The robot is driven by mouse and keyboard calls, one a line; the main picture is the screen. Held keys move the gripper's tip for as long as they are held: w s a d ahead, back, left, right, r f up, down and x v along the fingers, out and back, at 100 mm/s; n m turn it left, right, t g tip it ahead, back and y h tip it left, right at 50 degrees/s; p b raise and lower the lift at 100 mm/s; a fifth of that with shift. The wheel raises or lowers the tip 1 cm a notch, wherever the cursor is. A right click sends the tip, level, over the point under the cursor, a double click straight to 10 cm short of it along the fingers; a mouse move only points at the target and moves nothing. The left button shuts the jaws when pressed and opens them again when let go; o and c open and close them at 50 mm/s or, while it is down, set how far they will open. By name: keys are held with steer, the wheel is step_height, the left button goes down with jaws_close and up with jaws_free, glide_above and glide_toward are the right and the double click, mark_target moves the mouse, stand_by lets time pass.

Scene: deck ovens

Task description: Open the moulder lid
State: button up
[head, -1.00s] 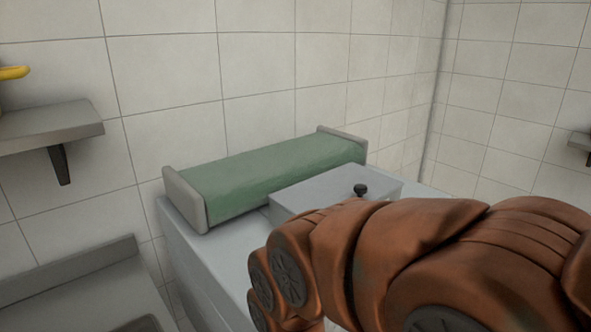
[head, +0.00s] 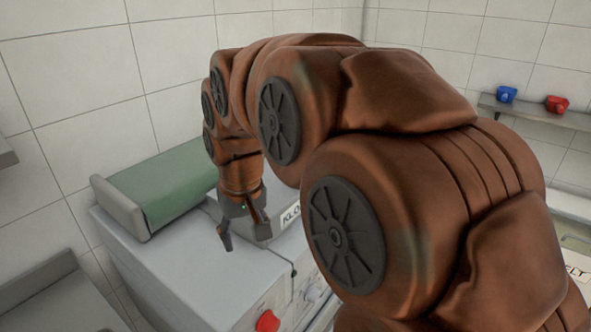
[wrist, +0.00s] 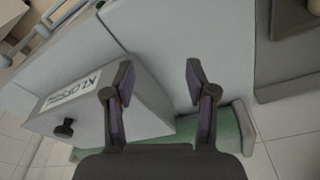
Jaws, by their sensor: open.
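The moulder is a pale grey machine (head: 200,275) with a green belt (head: 175,180) along its back. Its lid is a grey box (wrist: 150,105) with a black knob (wrist: 64,130) and a label starting "KLO"; it sits down on the machine top. In the head view my arm hides most of the lid, the knob included, and only part of the label (head: 291,216) shows. My gripper (head: 245,240) points down above the machine top, beside the lid. In the wrist view my gripper (wrist: 159,78) is open and empty, with one finger overlapping the lid in the picture and the knob outside the fingers.
A red knob (head: 267,321) is on the machine's front. A grey counter (head: 60,300) stands at lower left. A shelf (head: 535,113) at right holds a blue cup (head: 506,94) and a red cup (head: 556,104). Tiled walls close off the back.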

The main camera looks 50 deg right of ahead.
steer(key=w+d+r, duration=0.1)
steer(key=d+r, duration=0.1)
steer(key=d, duration=0.1)
steer(key=w+d+r+m+t, duration=0.1)
steer(key=d, duration=0.3)
steer(key=w+d+r+m+h, duration=0.1)
steer(key=d+r, duration=0.1)
steer(key=d, duration=0.2)
steer(key=shift+r, duration=0.35)
steer(key=d+r+m+t+h, duration=0.1)
steer(key=d+r+m, duration=0.15)
steer(key=d, duration=0.45)
steer(key=shift+n, duration=0.25)
steer(key=shift+d+p+x, duration=0.15)
steer(key=shift+p+x, duration=0.6)
steer(key=shift+x, duration=1)
steer(key=shift+d+p+x, duration=0.2)
steer(key=shift+p+x, duration=0.5)
steer(key=shift+x, duration=1)
jaws_close()
